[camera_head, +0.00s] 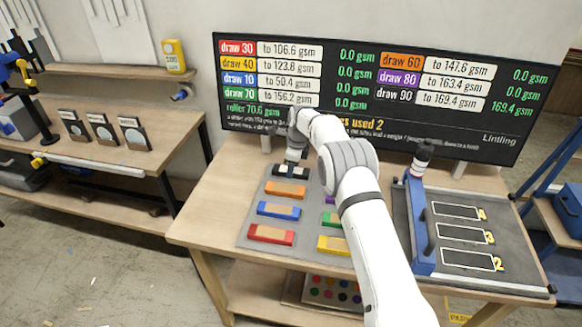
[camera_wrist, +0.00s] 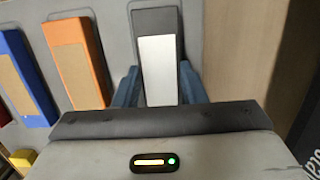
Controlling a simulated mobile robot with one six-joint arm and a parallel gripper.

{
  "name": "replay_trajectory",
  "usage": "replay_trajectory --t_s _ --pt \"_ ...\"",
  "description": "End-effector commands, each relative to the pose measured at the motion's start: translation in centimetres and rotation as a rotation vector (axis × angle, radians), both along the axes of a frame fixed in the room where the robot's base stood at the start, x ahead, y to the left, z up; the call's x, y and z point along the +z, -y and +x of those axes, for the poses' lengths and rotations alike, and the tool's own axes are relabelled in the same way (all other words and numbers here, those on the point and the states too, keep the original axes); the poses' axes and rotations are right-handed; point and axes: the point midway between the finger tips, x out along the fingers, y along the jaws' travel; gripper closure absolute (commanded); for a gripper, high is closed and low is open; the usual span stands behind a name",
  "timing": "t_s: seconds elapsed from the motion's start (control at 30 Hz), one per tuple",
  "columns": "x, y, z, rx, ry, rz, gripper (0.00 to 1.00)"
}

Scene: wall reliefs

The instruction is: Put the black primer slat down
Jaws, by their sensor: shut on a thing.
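The black primer slat (camera_head: 291,172) has a pale pad on its face and is at the back left of the grey mat (camera_head: 248,226), in line behind the orange slat (camera_head: 285,189). My gripper (camera_head: 291,161) is shut on it from above. In the wrist view the black slat (camera_wrist: 156,20) runs between the two blue fingers of my gripper (camera_wrist: 158,88), and its near end is hidden by the gripper body. It appears flat, on or just above the mat; I cannot tell if it touches.
Blue (camera_head: 279,210), red (camera_head: 271,235), green (camera_head: 331,220) and yellow (camera_head: 333,245) slats lie on the mat. A purple slat (camera_head: 329,199) is partly hidden by my arm. A dark tray (camera_head: 469,210) with numbered outlines stands right. A display board (camera_head: 380,95) stands behind.

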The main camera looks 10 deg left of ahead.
Motion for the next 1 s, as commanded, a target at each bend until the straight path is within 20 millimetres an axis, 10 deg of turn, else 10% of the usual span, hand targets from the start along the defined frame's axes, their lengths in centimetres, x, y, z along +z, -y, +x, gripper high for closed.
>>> replay_trajectory --t_s 0.07,0.1,0.33,0.7,1.0 --pt "-0.3 0.0 0.0 0.0 0.0 0.0 0.9" --pt "-0.3 0.0 0.0 0.0 0.0 0.0 0.61" --pt "-0.2 -0.1 0.0 0.001 0.0 0.0 0.42" --pt "0.6 -0.1 0.0 0.001 0.002 0.001 0.41" --pt "6.4 0.8 0.0 0.001 0.005 0.002 0.41"
